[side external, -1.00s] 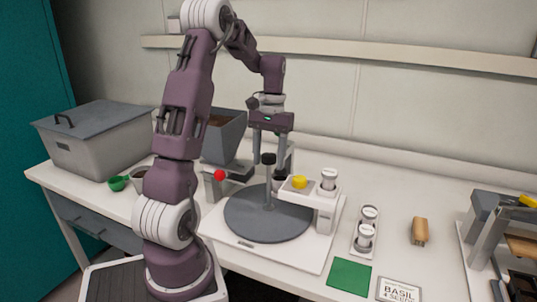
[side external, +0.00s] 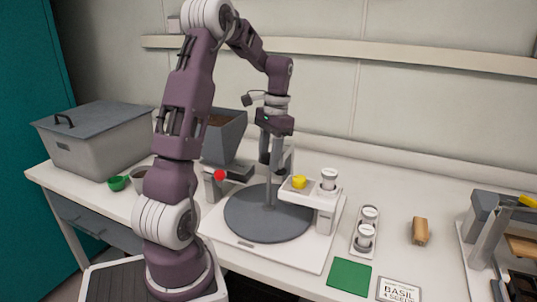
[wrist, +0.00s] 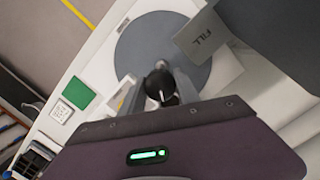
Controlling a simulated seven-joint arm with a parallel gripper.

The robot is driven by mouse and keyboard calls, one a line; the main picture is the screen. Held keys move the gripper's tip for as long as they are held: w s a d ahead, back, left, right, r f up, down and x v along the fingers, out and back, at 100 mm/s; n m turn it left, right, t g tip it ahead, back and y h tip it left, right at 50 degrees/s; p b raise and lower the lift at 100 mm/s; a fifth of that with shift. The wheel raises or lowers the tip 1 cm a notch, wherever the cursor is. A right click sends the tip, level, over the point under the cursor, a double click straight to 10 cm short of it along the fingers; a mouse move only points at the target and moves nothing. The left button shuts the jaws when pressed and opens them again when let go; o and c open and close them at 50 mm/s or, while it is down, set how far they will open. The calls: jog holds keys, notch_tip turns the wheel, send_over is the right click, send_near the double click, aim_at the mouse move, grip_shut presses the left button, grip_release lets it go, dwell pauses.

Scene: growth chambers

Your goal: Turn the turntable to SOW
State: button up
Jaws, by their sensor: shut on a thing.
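The turntable (side external: 262,222) is a dark grey disc on a white base plate (side external: 290,258). A post with a dark knob (side external: 265,157) rises from its middle. My gripper (side external: 271,163) is over the disc, shut on the knob, seen from above in the wrist view (wrist: 160,84). The bare part of the disc also shows in the wrist view (wrist: 145,45). A grey plate marked FILL (wrist: 202,38) overlaps the disc there. No SOW mark is readable in either view.
A grey hopper (side external: 224,138) stands behind the disc, a red ball (side external: 219,174) at its left. A white stand (side external: 326,220) with a yellow piece (side external: 299,182) overhangs the disc's right edge. A green mat (side external: 349,276) lies in front at right.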

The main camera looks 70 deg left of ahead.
jog(key=m+y, duration=0.1)
jog(key=m, duration=1)
jog(key=shift+m+t+y, duration=0.3)
jog(key=shift+m, duration=0.5)
jog(key=o, duration=0.8)
jog(key=shift+o, duration=0.2)
jog(key=shift+r, duration=0.1)
jog(key=shift+r, duration=3.4)
